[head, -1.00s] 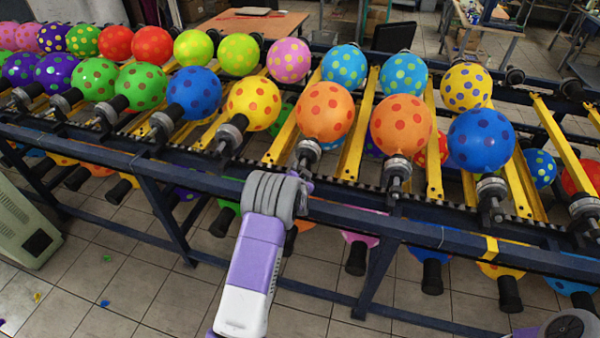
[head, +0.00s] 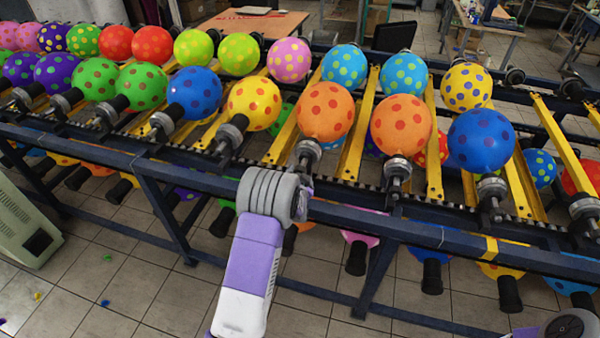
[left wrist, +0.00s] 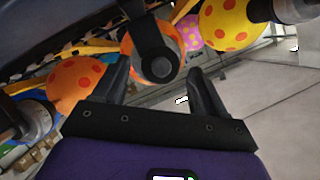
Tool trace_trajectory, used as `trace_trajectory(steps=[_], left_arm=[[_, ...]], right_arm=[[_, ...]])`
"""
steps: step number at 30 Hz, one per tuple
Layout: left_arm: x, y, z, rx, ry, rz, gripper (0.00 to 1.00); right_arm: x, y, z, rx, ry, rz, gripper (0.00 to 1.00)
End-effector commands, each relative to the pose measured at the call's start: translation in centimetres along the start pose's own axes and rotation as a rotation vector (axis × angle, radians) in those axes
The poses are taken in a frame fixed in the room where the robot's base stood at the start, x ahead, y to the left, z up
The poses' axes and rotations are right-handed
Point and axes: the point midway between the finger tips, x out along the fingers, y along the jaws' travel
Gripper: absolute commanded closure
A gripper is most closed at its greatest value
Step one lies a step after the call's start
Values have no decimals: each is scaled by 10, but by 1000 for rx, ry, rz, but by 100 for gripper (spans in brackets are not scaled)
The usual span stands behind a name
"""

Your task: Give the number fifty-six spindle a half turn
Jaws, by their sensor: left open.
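In the left wrist view a black spindle end (left wrist: 160,68) faces the camera, with an orange balloon with grey or dull spots (left wrist: 133,42) behind it. My left gripper (left wrist: 158,75) is open, its two dark fingers on either side of the spindle end in the picture. I cannot tell whether they touch it. In the head view my left wrist (head: 268,195) is at the rack's front rail and hides the fingers. No number fifty-six can be read on any spindle.
The blue rack's front rail (head: 365,222) runs across the head view. Spotted balloons on spindles stand along its top, such as an orange one (head: 325,111), and others hang below, such as a pink one (head: 358,238). A pale green machine (head: 22,225) stands at left. Tiled floor is open in front.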

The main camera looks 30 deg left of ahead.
Motion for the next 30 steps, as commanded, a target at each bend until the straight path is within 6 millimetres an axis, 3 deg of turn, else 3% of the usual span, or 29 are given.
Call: trace_trajectory(steps=[4, 10, 30], left_arm=[[-22, 0, -1, -1, 0, 1, 29], [-40, 0, -1, 0, 0, 0, 29], [-43, 0, 0, 0, 0, 0, 29]], right_arm=[[-2, -1, 0, 0, 0, 0, 29], [-3, -1, 0, 0, 0, 0, 29], [-3, -1, 0, 0, 0, 0, 29]])
